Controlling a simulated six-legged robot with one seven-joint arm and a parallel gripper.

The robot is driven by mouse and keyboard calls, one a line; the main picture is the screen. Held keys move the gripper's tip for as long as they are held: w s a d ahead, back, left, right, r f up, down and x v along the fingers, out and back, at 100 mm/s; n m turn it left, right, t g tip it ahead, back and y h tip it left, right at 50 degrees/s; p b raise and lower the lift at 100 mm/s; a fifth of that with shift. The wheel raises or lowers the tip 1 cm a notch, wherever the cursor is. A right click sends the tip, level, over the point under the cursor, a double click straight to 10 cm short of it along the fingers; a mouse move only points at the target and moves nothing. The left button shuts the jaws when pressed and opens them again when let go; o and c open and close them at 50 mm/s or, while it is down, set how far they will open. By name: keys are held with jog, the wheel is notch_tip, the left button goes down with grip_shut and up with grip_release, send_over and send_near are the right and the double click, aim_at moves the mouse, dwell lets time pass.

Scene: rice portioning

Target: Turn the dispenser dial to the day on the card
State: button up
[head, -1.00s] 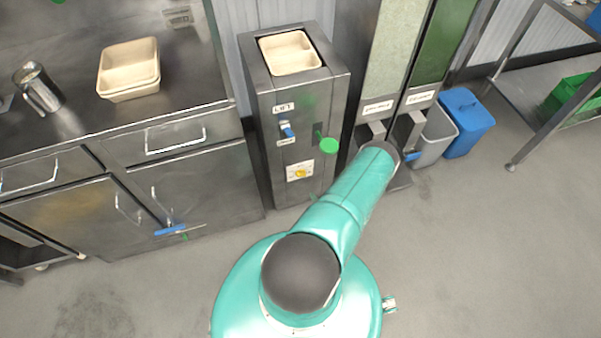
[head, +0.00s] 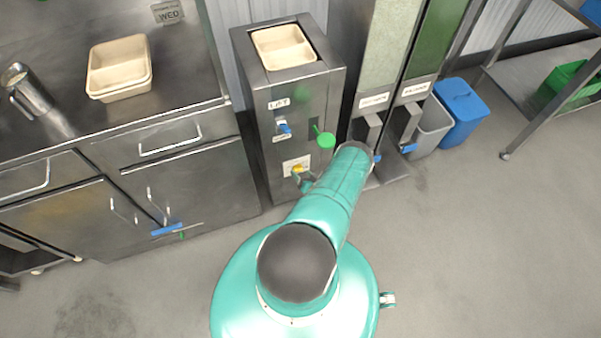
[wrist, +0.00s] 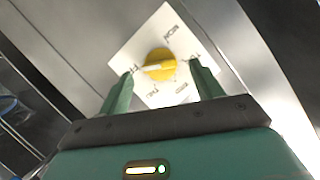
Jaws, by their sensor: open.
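A card (head: 168,13) reading WED stands at the back of the steel counter. The yellow dial (head: 297,169) is low on the front of the steel dispenser cabinet (head: 258,150), on a white plate with day labels. In the wrist view the dial (wrist: 158,64) shows a pale mark across it. One label looks like MON; the others are too small to read surely. My gripper (wrist: 161,74) is open, with one green finger on each side of the dial in the picture. I cannot tell whether they touch it. In the head view my arm partly hides the gripper.
A blue-handled lift switch (head: 284,128) and a green knob (head: 326,140) are above the dial. Beige trays sit in the cabinet top (head: 284,47) and on the counter (head: 119,68). Tall grain dispensers (head: 388,50) stand to the right, with grey and blue bins beyond.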

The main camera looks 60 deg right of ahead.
aim_at(298, 170)
jog(key=shift+x, duration=1.1)
jog(key=c, duration=1)
jog(key=shift+w+n+g, duration=0.1)
jog(key=shift+n+g, duration=0.2)
jog(key=shift+w+a+n+g+h, duration=0.15)
jog(key=shift+n+g+h, duration=0.35)
jog(key=shift+n, duration=0.5)
jog(key=shift+w+a+f+n+g+h, duration=0.1)
jog(key=shift+n+g+h, duration=0.65)
jog(key=shift+n, duration=0.8)
jog(key=shift+a+r+n+g+h, duration=0.1)
jog(key=shift+n+g+h, duration=0.35)
jog(key=shift+n+h, duration=0.85)
jog(key=shift+w+f+n+g+h, duration=0.1)
jog(key=shift+n+g+h, duration=0.5)
jog(key=shift+n, duration=1.25)
